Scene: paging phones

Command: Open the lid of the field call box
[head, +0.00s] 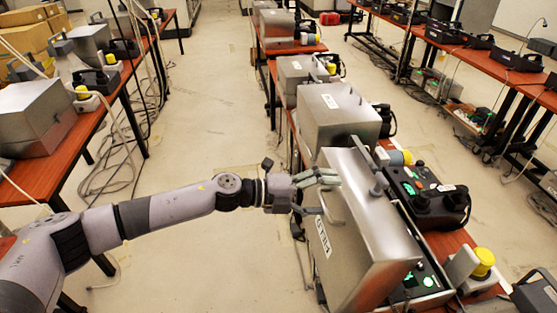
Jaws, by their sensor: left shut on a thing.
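The field call box (372,237) is the nearest large metal box on the right-hand table. Its left side carries a white label with dark letters (323,237) and a bar handle (329,208). My left gripper (318,194) reaches in from the left and is shut on the handle at the box's upper left side. The fingers partly cover the handle. My right gripper is out of view.
Panels with green lights (428,280) and a yellow-capped device (482,262) sit right of the box. Another metal box (338,113) stands close behind it. A table with more boxes (45,118) is at left. The aisle floor (215,110) between is clear, with cables along its left side.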

